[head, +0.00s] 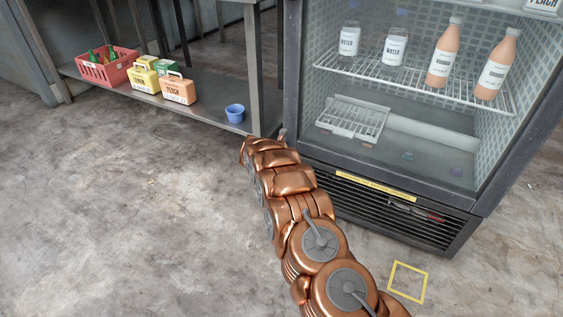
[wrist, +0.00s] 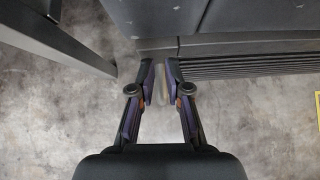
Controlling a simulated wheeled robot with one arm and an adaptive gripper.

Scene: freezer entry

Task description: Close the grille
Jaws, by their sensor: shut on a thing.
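The dark slatted grille (head: 380,207) runs along the bottom front of the glass-fronted fridge, under a yellow label strip. It also shows in the wrist view (wrist: 250,67), to the right of my fingertips. I cannot tell whether it is fully flush with the fridge. My gripper (wrist: 158,85) is low at the grille's left end, its fingers close together around a thin, pale, blurred piece that looks like the grille's edge. In the head view my copper arm reaches toward the fridge's lower left corner and hides most of the gripper and that end of the grille.
The fridge (head: 480,190) holds several bottles above a small white rack (head: 352,118). A metal shelf (head: 190,110) on the left bears a red crate (head: 107,72), drink cartons and a blue cup (head: 235,113). A yellow square (head: 408,283) marks the floor, which is clear in front.

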